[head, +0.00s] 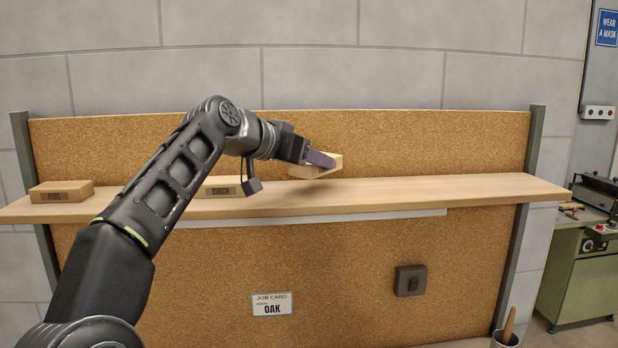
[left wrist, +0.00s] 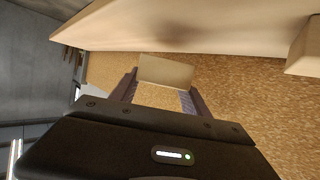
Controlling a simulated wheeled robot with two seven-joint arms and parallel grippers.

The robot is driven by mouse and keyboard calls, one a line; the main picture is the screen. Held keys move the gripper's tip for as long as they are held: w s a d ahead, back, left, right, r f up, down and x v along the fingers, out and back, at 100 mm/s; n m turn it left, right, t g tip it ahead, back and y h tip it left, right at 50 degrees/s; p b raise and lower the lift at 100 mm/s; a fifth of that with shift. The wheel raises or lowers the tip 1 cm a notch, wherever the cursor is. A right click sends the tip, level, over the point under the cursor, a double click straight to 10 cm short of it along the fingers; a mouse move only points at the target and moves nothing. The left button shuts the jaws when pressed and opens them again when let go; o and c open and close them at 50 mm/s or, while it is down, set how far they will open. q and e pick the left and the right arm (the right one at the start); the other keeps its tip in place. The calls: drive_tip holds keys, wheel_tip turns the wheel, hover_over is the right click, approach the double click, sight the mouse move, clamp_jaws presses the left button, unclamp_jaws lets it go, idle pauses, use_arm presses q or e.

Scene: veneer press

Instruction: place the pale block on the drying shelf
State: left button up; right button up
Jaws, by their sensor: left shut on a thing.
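The pale block (head: 327,171) is held by my left gripper (head: 320,159) at the back of the drying shelf (head: 420,194), right of the shelf's middle-left. It looks slightly tilted, and I cannot tell whether it touches the shelf. In the left wrist view the pale block (left wrist: 165,72) sits between the two fingers of my left gripper (left wrist: 160,92), with the shelf (left wrist: 215,28) as a pale band across the top. The gripper is shut on the block. My right gripper is not in view.
A block labelled PINE (head: 62,192) lies at the shelf's left end. A block labelled BIRCH (head: 220,188) lies partly behind my left arm. The shelf to the right is clear. A job card reading OAK (head: 272,304) and a dark switch box (head: 410,281) are below.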

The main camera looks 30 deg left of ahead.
sight(309, 177)
use_arm(q)
drive_tip(key=shift+f, duration=1.9)
drive_tip(key=shift+f, duration=0.1)
drive_tip(key=shift+f, duration=0.15)
drive_tip(key=o, duration=1.6)
drive_tip(key=shift+r, duration=0.2)
